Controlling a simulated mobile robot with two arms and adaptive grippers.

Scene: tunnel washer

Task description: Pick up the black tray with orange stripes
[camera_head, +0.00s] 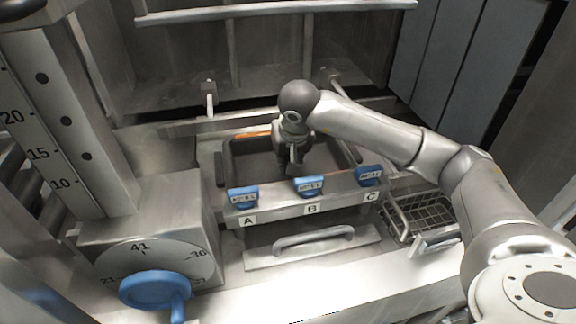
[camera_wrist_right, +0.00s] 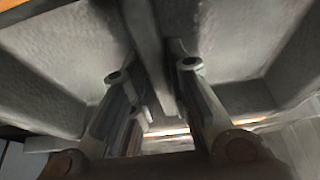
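The black tray with orange stripes (camera_head: 227,163) sits in the metal bay behind the A, B, C panel. An orange strip shows on its far edge, left of my right gripper. My right gripper (camera_head: 293,160) points down into the tray. In the right wrist view, the two fingers of my right gripper (camera_wrist_right: 155,72) stand apart on either side of a grey divider (camera_wrist_right: 148,35) of the tray. Gaps show between the fingers and the divider. An orange strip also shows at that view's top left. My wrist hides part of the tray's far edge. My left gripper is not in view.
Blue tabs (camera_head: 242,196) stand on the front panel (camera_head: 290,206). A bar handle (camera_head: 313,238) lies below it. A wire basket (camera_head: 425,214) is at right. A dial with a blue knob (camera_head: 155,289) and a numbered column (camera_head: 60,110) stand at left.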

